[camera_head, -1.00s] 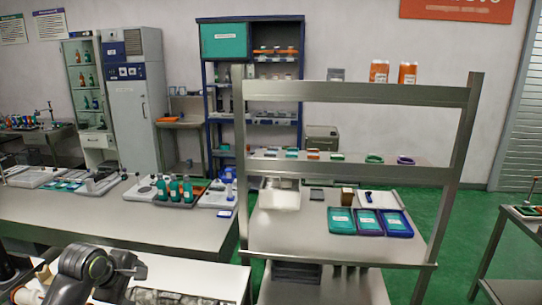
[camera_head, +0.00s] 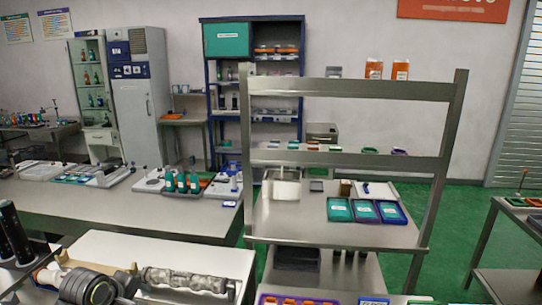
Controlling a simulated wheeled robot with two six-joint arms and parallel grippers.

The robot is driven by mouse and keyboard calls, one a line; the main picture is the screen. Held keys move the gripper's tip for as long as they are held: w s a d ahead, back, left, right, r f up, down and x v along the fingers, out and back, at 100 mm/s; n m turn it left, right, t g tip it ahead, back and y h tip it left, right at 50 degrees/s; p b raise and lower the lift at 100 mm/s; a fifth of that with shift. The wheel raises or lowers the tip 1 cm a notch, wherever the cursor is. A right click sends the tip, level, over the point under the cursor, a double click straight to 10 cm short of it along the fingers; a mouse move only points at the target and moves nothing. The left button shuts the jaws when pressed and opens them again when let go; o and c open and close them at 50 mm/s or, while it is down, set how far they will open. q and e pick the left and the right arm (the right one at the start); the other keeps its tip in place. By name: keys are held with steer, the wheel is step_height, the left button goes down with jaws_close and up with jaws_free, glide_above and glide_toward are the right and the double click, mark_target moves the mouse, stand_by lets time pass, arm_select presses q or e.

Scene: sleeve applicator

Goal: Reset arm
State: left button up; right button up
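A dark, ribbed part of what looks like my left arm (camera_head: 90,288) shows at the lower left of the head view, in front of a white-topped table (camera_head: 125,247). Its fingertips cannot be made out, so I cannot tell if that gripper is open or shut. A mottled grey cylinder (camera_head: 188,281) lies on the table just to its right. My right arm and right gripper are not in view.
A metal rack (camera_head: 340,91) stands ahead, with teal and blue trays (camera_head: 340,210) on its shelf. A long bench (camera_head: 120,212) with equipment runs left. A purple-orange tray (camera_head: 298,300) is at the bottom edge.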

arm_select(q)
steer(key=s+d+f+m+g, duration=0.1)
steer(key=s+f+m, duration=0.35)
steer(key=s, duration=0.45)
steer(key=s+d+f+m, duration=0.1)
steer(key=s+f+m, duration=0.2)
steer(key=s+f, duration=0.45)
steer(key=s+r+m+g+y, duration=0.2)
steer(key=s+m, duration=0.4)
steer(key=s, duration=1.2)
step_height(320, 180, down, 31)
steer(key=a+g+b, duration=0.1)
steer(key=b, duration=0.4)
steer(key=s+f+b, duration=0.2)
steer(key=s+f, duration=0.5)
steer(key=f, duration=0.3)
steer(key=s+d+f+g+b, duration=0.1)
steer(key=s+f+b, duration=0.2)
steer(key=s+f, duration=0.4)
step_height(320, 180, down, 3)
steer(key=shift+s+d+f, duration=0.1)
steer(key=shift+s+d, duration=0.05)
steer(key=shift+s, duration=0.15)
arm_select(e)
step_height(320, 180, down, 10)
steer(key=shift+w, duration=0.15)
